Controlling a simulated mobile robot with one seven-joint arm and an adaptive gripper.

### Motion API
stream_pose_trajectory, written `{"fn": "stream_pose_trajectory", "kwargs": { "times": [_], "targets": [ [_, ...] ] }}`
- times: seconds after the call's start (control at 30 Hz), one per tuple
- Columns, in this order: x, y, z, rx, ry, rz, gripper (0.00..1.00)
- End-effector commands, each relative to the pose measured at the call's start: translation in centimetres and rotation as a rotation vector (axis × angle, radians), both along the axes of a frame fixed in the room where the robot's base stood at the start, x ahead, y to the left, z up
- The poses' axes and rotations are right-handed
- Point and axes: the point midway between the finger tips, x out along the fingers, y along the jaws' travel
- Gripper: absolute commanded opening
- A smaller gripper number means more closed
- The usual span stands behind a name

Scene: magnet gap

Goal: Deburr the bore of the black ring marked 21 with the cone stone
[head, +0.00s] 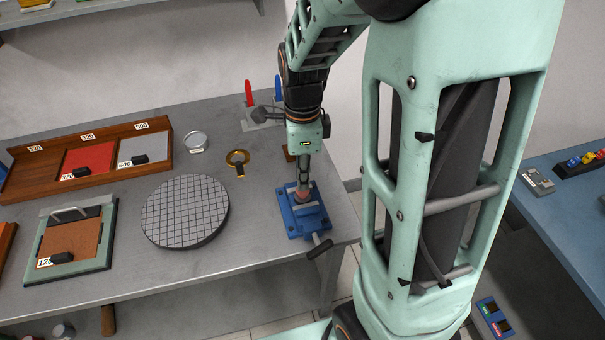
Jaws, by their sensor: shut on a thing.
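My gripper (303,182) points straight down over the blue vise (296,226) at the right end of the grey bench. It is shut on what looks like the cone stone (303,195), a small pinkish-brown piece just below the fingers. The stone is low over the middle of the vise, between its jaws. I cannot tell whether it touches anything there. I cannot make out the black ring marked 21; the gripper and stone cover the middle of the vise.
The vise handle (320,249) sticks out at the front. A round gridded plate (185,211) lies to the left. A brass ring-shaped piece (238,160) and a clear round dish (195,141) lie behind it. A wooden rack (155,140) holds numbered abrasive sheets.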

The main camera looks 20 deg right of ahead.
Motion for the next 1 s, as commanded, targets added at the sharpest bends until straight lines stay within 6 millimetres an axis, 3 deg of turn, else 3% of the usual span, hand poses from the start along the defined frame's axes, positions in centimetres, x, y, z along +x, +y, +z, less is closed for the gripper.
{"fn": "stream_pose_trajectory", "kwargs": {
  "times": [0.37,1.0],
  "targets": [
    [0.0,0.0,0.2,0.000,0.000,0.017,0.00],
    [0.0,0.0,5.3,0.000,-0.001,0.015,0.00]
  ]
}}
